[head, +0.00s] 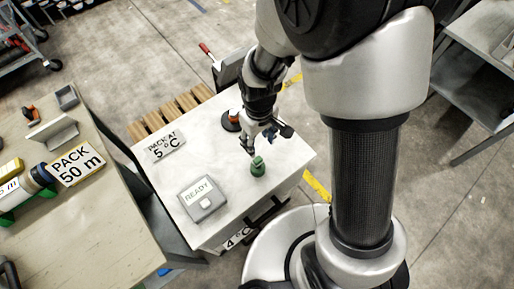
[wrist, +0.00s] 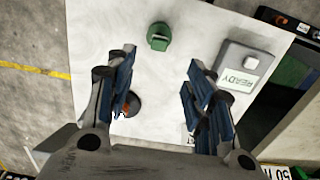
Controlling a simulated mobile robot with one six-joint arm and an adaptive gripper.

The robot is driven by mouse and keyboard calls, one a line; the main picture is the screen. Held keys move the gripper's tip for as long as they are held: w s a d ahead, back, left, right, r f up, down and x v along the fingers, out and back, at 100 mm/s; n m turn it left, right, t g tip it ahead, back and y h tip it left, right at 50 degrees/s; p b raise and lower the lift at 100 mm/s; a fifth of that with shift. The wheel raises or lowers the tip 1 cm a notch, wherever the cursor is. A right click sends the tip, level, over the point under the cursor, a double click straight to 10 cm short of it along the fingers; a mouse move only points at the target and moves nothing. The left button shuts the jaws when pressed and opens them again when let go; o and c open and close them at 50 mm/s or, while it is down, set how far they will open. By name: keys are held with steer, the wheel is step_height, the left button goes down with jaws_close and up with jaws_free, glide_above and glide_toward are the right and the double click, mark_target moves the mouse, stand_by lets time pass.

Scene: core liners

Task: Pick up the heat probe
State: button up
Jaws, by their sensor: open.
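No thing in view is labelled as the heat probe, and I cannot tell for sure which it is. A small green knobbed object (head: 257,168) stands on the white cabinet top (head: 215,150). An orange-topped object on a dark round base (head: 230,122) stands farther back, partly behind my gripper. My gripper (head: 263,142) is open and empty above the top, between these two. In the wrist view the green object (wrist: 159,38) lies just beyond the fingertips (wrist: 160,65). The orange object (wrist: 130,104) shows beside the left finger, partly hidden by it.
A grey box marked READY (head: 202,198) and a sign reading PACK AT 5 °C (head: 165,146) sit on the same top. A wooden bench (head: 80,220) with a PACK 50 m sign (head: 77,165) stands at left. A wooden pallet (head: 175,110) lies behind the cabinet.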

mark_target(258, 159)
steer(key=f+b, duration=0.4)
steer(key=f, duration=1)
steer(key=shift+w+f+b, duration=0.1)
steer(key=shift+w+b, duration=0.1)
steer(key=shift+b, duration=0.15)
steer(key=shift+c, duration=0.3)
steer(key=c, duration=1.1)
